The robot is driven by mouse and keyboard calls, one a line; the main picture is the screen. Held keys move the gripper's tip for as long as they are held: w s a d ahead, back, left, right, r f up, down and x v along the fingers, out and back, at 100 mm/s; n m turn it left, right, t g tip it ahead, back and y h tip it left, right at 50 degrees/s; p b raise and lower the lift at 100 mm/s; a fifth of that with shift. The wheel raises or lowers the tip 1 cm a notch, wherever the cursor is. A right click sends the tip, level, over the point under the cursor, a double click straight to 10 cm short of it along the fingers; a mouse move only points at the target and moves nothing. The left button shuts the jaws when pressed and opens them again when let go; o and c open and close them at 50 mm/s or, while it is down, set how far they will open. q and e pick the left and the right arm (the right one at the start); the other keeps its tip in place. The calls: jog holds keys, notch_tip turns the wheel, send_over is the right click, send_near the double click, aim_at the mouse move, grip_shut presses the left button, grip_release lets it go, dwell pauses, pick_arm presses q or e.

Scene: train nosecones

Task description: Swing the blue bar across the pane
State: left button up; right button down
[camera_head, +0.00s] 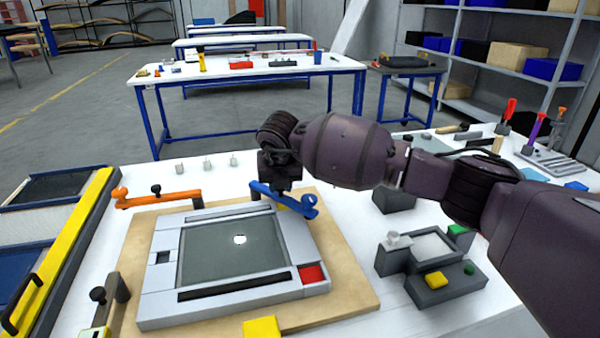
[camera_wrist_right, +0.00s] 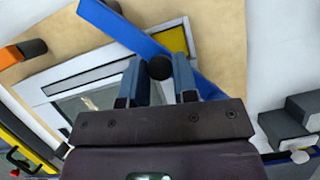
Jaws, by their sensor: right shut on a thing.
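The blue bar (camera_head: 285,198) is at the far right corner of the grey frame (camera_head: 160,290), with one end pointing toward the back left. In the head view it lies beside the dark pane (camera_head: 225,250), not over its middle. My right gripper (camera_head: 278,180) is over the bar. In the right wrist view the bar (camera_wrist_right: 150,43) runs diagonally, and the fingers (camera_wrist_right: 159,80) are shut on its round black knob (camera_wrist_right: 159,67). The pane (camera_wrist_right: 100,97) shows partly there. The bar's pivot is hard to make out. My left gripper is out of view.
An orange bar (camera_head: 158,199) with a black knob stands at the frame's far left. A wooden board (camera_head: 350,295) lies under the frame. A dark device with yellow and green buttons (camera_head: 445,285) stands at right. A yellow-edged panel (camera_head: 75,240) lies at left.

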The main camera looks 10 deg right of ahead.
jog(key=a+m+p, duration=0.1)
jog(key=s+a+m+h+p, duration=0.1)
jog(key=shift+s+a+r+m, duration=0.1)
jog(key=shift+s+r+m, duration=0.1)
jog(key=shift+r+m, duration=0.2)
jog(key=shift+s+a+f+m+g+h+p, duration=0.2)
jog(key=shift+a+m+p, duration=0.2)
jog(key=shift+m, duration=0.2)
jog(key=shift+s+a+f+m+g+h+p, duration=0.1)
jog(key=shift+a+m+h+p, duration=0.15)
jog(key=shift+a+m, duration=0.3)
jog(key=shift+a+f+m+h+p, duration=0.1)
jog(key=shift+a+m+h+p, duration=0.2)
jog(key=shift+a+m, duration=0.5)
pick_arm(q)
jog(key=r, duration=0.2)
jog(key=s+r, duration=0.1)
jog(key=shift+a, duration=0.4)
pick_arm(e)
jog(key=shift+m+g, duration=0.3)
jog(key=shift+m, duration=0.05)
jog(key=c, duration=0.9)
grip_release()
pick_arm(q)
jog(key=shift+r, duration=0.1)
